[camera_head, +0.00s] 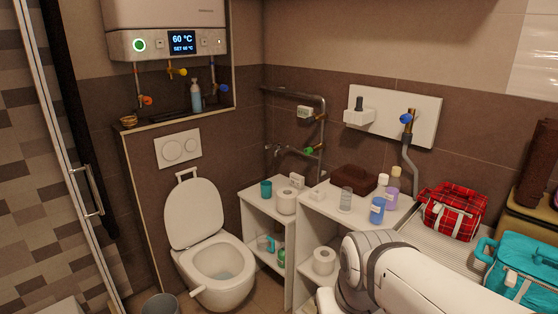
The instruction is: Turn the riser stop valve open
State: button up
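Several valves show, and I cannot tell by sight which is the riser stop valve. Under the boiler (168,42) are a red-handled valve (146,100), a yellow-handled valve (178,72) and another blue-handled valve (219,88). Whether any of them is open is too small to tell. My white arm shows at the lower right; my gripper is not in view.
A toilet (216,270) stands left of centre. White shelves (300,230) with cups, bottles and paper rolls stand below the corner pipes. A red plaid bag (453,211) and a teal bag (523,272) are at the right. A glass door (75,170) edges the left.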

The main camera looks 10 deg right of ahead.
aim_at(309, 151)
jog(key=u, duration=0.35)
jog(key=k, duration=0.95)
jog(key=z, duration=0.05)
jog(key=i, duration=0.8)
jog(key=z, duration=0.45)
jog(key=i, duration=1.45)
jog(key=u, duration=0.8)
